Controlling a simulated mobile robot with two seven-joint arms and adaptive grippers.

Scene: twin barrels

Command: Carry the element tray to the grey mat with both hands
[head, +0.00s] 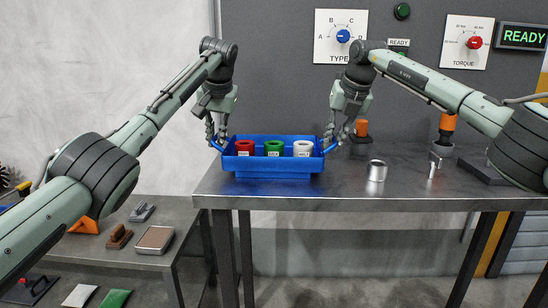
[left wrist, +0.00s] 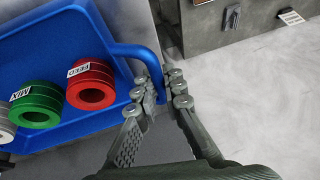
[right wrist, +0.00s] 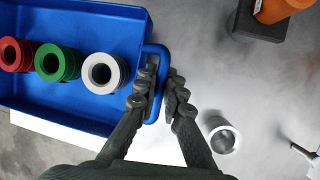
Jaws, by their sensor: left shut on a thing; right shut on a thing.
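The blue element tray (head: 273,167) is at the left end of the metal table. It holds a red ring-shaped element (head: 245,148), a green one (head: 273,148) and a white one (head: 303,149) in a row. My left gripper (head: 216,143) is shut on the tray's left handle, which also shows in the left wrist view (left wrist: 135,51). My right gripper (head: 335,140) is shut on the right handle, seen in the right wrist view (right wrist: 160,52). The tray looks about level; I cannot tell whether it touches the table. I cannot make out the grey mat for certain.
The metal table (head: 400,190) has a silver cup (head: 376,171) right of the tray and orange-topped items (head: 361,128) behind. A lower bench (head: 140,262) with tools stands at the left. A grey panel with dials (head: 343,36) is behind.

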